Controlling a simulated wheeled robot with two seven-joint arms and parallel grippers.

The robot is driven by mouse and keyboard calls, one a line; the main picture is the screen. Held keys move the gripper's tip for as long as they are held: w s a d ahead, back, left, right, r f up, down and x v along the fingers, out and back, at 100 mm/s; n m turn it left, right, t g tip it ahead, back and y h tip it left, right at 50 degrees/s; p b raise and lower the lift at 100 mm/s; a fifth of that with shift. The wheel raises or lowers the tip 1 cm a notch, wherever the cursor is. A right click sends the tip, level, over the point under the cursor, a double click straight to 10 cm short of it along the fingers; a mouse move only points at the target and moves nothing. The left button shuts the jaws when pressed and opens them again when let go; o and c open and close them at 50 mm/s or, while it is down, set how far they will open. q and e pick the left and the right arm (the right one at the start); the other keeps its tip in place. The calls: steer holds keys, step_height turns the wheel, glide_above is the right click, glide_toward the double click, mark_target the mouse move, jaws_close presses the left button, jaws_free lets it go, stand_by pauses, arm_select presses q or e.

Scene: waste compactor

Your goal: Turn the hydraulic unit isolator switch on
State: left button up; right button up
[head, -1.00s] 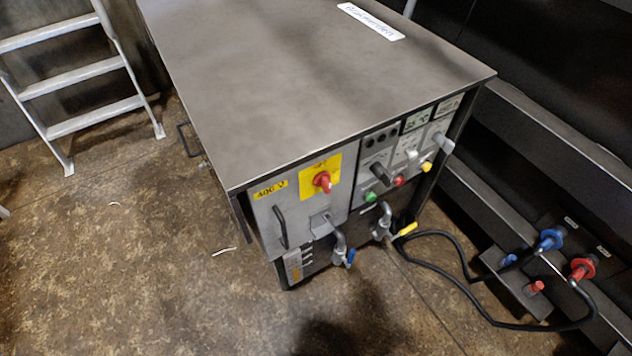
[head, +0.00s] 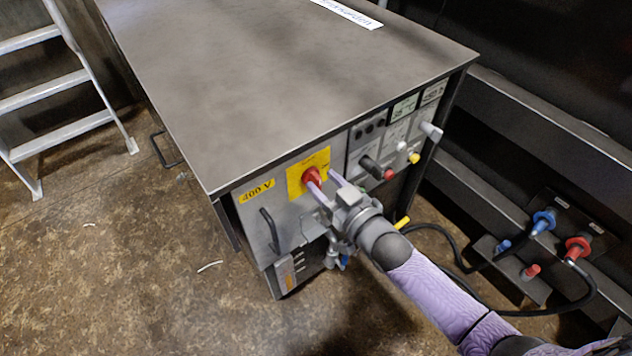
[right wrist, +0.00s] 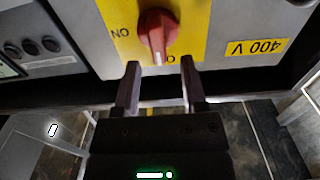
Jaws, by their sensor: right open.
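The isolator switch is a red rotary knob (head: 312,177) on a yellow plate (head: 295,182) on the front of the steel hydraulic unit. In the right wrist view the knob (right wrist: 157,32) has its white mark toward the picture's bottom, by a label partly hidden by a finger. The upside-down "ON" label (right wrist: 120,33) is to its left. My right gripper (head: 323,181) is open in front of the knob. In the right wrist view its fingertips (right wrist: 160,64) are spread on either side of the knob's lower end, seemingly just short of it. My left gripper is out of view.
A handle (head: 270,230) and a "400 V" label (head: 257,191) are left of the switch. Several buttons and a grey lever (head: 431,131) are to the right. Black hoses run to blue (head: 543,220) and red (head: 577,248) couplings. A ladder (head: 55,90) stands at left.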

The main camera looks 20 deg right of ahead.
steer(key=shift+x, duration=0.9)
steer(key=shift+c, duration=0.7)
jaws_close()
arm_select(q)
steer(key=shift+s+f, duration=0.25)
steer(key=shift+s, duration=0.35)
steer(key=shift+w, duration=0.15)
